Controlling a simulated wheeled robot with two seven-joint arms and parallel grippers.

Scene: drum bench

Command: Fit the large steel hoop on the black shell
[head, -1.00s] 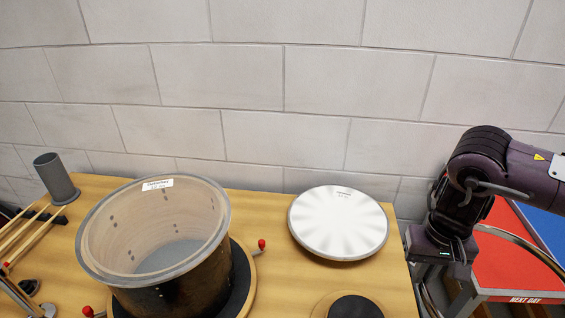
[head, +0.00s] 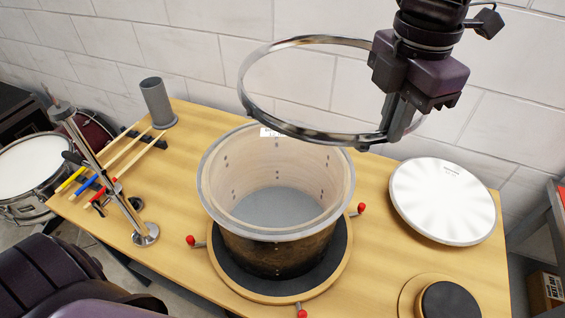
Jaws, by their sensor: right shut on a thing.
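The black shell (head: 278,252) stands upright and open at the top on a round dark pad with a wooden rim (head: 238,288) on the bench. Its inside is pale wood with a white label near the far rim. My right gripper (head: 392,128) is shut on the large steel hoop (head: 300,133) at the hoop's right side. The hoop hangs in the air, above and beyond the shell's far rim, slightly tilted and apart from the shell. My left arm shows at the lower left, but its gripper is not in view.
A white drum head (head: 442,200) lies right of the shell. A small round black pad (head: 447,300) is at the front right. Red-knobbed clamps surround the shell's base. A grey cup (head: 157,102), drumsticks (head: 125,150) and a metal stand (head: 146,234) are on the left.

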